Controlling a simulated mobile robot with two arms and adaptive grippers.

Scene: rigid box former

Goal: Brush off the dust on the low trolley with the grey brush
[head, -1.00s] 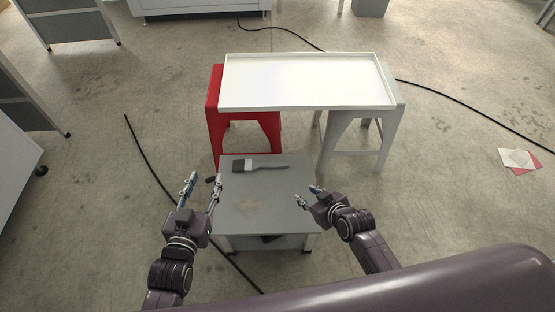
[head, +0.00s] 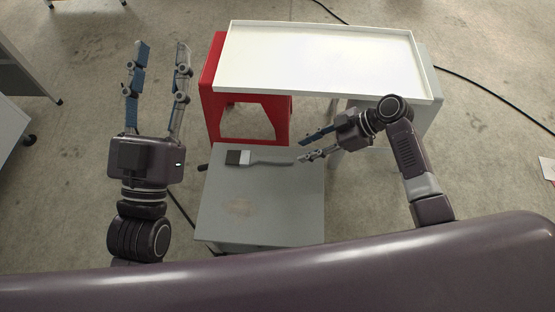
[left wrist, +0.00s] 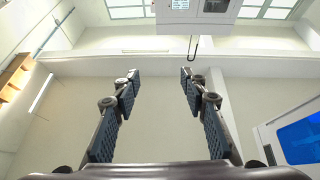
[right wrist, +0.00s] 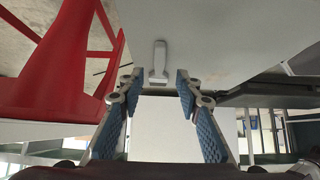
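The low trolley (head: 285,210) has a grey top with a pale brownish dust patch (head: 240,207) towards its front left. The grey brush (head: 270,162) lies flat near the trolley's back edge, dark bristles to the left and handle to the right. My right gripper (head: 301,150) is open and empty by the handle's right end. In the right wrist view the brush handle (right wrist: 159,60) shows beyond and between the open fingertips. My left gripper (head: 162,58) is open and empty, raised left of the trolley; the left wrist view shows only walls and windows between its fingers.
Behind the trolley, a white tray-like top (head: 320,60) rests across a red stool (head: 215,105) and a grey stool (head: 415,115), close to my right arm. Black cables (head: 490,95) run over the floor. Open floor lies left of the red stool.

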